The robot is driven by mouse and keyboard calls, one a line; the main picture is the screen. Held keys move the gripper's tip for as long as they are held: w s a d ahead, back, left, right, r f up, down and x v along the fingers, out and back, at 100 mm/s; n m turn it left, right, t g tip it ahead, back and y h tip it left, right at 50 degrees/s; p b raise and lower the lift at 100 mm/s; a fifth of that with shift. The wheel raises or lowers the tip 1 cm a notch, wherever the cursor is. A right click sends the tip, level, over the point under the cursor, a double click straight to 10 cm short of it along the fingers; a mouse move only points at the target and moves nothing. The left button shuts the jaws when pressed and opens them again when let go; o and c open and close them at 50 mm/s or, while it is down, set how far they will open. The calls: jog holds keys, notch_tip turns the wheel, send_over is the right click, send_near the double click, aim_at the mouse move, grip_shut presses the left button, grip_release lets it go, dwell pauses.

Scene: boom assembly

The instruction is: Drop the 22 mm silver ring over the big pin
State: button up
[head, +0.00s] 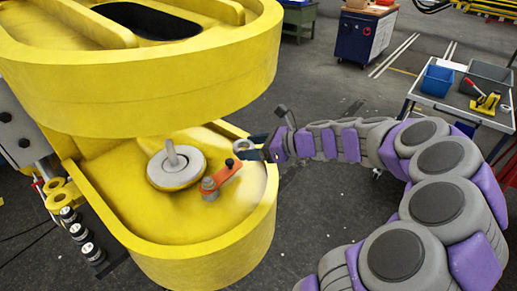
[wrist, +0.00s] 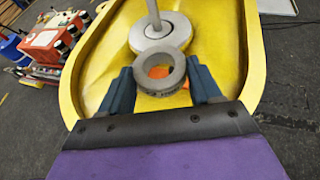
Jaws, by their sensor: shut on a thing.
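The silver ring (wrist: 144,76) is clamped between the two blue fingers of my gripper (wrist: 162,82), its hole facing the wrist camera. In the head view, my gripper (head: 260,148) holds the ring (head: 244,149) above the yellow basin's right side. The big pin (head: 171,153) stands upright from a round grey disc (head: 158,173) in the basin, left of and apart from the ring. In the wrist view, the pin (wrist: 154,14) and disc (wrist: 148,42) lie beyond the ring. The disc's near edge is partly hidden by it.
The basin's yellow wall (head: 262,215) curves around the right. A thick yellow upper plate (head: 150,95) overhangs the back. A tool cart (head: 450,98) stands far right.

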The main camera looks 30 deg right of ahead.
aim_at(235, 145)
jog(key=a, duration=0.1)
jog(key=w+a, duration=0.1)
jog(key=a, duration=0.2)
jog(key=shift+w+r, duration=0.1)
jog(key=shift+w, duration=0.25)
jog(key=shift+w+a+b, duration=0.2)
jog(key=shift+w+b, duration=0.1)
jog(key=shift+w, duration=0.15)
jog(key=shift+w+d, duration=0.4)
jog(key=r+b+x, duration=0.2)
jog(key=b+x, duration=0.1)
jog(key=x, duration=0.7)
jog(key=w+a+r+b+x, duration=0.1)
jog(key=r+b+x, duration=0.1)
jog(key=x, duration=0.9)
jog(key=shift+w+a+f+b, duration=0.2)
jog(key=shift+w+a+b, duration=0.05)
jog(key=shift+b, duration=0.5)
dwell(0.4)
